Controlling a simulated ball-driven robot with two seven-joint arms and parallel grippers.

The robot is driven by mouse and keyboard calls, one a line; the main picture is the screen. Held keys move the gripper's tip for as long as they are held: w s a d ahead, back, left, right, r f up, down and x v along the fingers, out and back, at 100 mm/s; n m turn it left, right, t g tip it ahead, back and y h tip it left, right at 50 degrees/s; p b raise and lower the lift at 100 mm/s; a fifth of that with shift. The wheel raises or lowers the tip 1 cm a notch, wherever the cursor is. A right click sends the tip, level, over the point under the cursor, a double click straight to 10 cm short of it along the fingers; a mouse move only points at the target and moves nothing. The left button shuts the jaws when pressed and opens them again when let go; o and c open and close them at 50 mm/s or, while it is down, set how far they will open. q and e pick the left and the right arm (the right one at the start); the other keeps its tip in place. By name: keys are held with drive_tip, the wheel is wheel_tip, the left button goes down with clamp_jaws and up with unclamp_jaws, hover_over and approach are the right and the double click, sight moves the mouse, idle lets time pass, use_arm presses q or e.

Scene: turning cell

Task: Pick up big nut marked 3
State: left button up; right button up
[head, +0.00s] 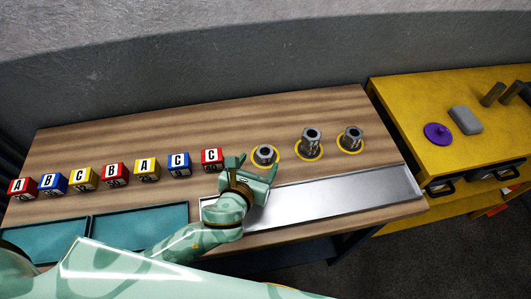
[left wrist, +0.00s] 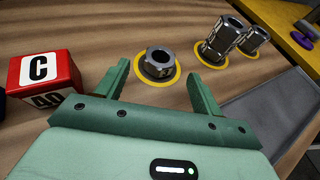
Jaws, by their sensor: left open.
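Three grey metal hex nuts stand on yellow rings on the wooden table. The nearest, a low nut (head: 265,154), is left of the other two and also shows in the left wrist view (left wrist: 160,63). The middle nut (head: 311,138) looks taller, and the right nut (head: 351,136) stands beside it. Their markings are too small for me to read, so I cannot tell which bears the 3. My left gripper (head: 253,166) is open and empty, close in front of the low nut, which appears between its fingers in the left wrist view. My right gripper is not in view.
A row of lettered cubes stands at the left; a red C cube (head: 212,158) is close to my left gripper. A metal tray (head: 335,198) lies along the front right, and teal trays (head: 138,226) at the front left. A yellow bench (head: 440,160) adjoins at right.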

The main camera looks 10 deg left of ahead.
sight(264, 154)
use_arm(q)
drive_tip(key=b+x, duration=0.1)
drive_tip(key=x, duration=0.4)
drive_tip(key=shift+w+b, duration=0.2)
drive_tip(key=shift+b, duration=0.1)
drive_tip(key=shift+s, duration=0.1)
drive_tip(key=shift+c, duration=0.6)
drive_tip(key=c, duration=1.1)
drive_tip(key=shift+r, duration=0.15)
